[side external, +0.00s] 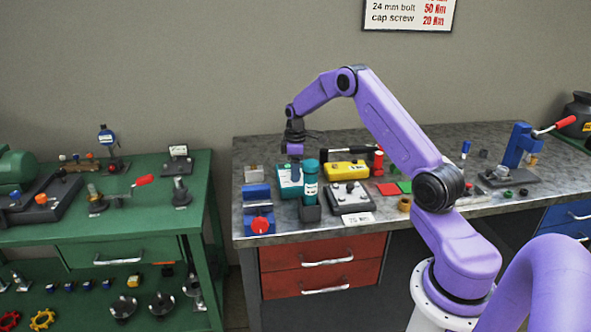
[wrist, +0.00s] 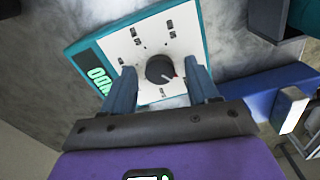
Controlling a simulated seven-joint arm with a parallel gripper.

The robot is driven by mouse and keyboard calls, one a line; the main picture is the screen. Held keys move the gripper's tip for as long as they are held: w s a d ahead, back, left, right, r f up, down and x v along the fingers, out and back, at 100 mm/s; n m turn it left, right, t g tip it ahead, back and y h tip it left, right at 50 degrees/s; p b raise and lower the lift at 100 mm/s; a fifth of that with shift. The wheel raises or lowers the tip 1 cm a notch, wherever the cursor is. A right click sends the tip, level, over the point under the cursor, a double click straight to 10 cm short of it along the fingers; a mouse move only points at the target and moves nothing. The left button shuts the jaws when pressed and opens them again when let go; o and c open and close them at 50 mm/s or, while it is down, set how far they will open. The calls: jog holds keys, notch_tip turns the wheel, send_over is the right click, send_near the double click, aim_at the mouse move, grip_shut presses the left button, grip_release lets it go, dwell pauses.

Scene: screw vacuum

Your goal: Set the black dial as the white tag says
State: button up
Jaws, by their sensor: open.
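The black dial (wrist: 160,69) is a round knob on the white face of a teal box (wrist: 79,53). The teal box (side external: 287,187) also shows in the side view, where my gripper hides the dial. My gripper (wrist: 162,72) is open, with one finger on each side of the dial in the wrist view; I cannot tell whether they touch it. In the side view my gripper (side external: 295,163) is above the box. A white tag (side external: 358,219) lies at the bench's front edge, its writing too small to read surely.
A teal bottle (side external: 310,180) stands close right of the box. A blue clamp with a red knob (side external: 259,225) is in front. A yellow case (side external: 346,171) and a grey box (side external: 348,198) are to the right. A lit green display (wrist: 99,80) is on the teal box.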

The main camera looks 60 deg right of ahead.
jog(key=c, duration=1)
jog(key=shift+c, duration=0.2)
jog(key=shift+m, duration=0.3)
jog(key=m, duration=0.4)
jog(key=shift+m, duration=0.3)
jog(key=m, duration=0.4)
jog(key=shift+m, duration=0.3)
jog(key=m, duration=0.5)
jog(key=shift+d, duration=0.1)
jog(key=shift+m, duration=2.5)
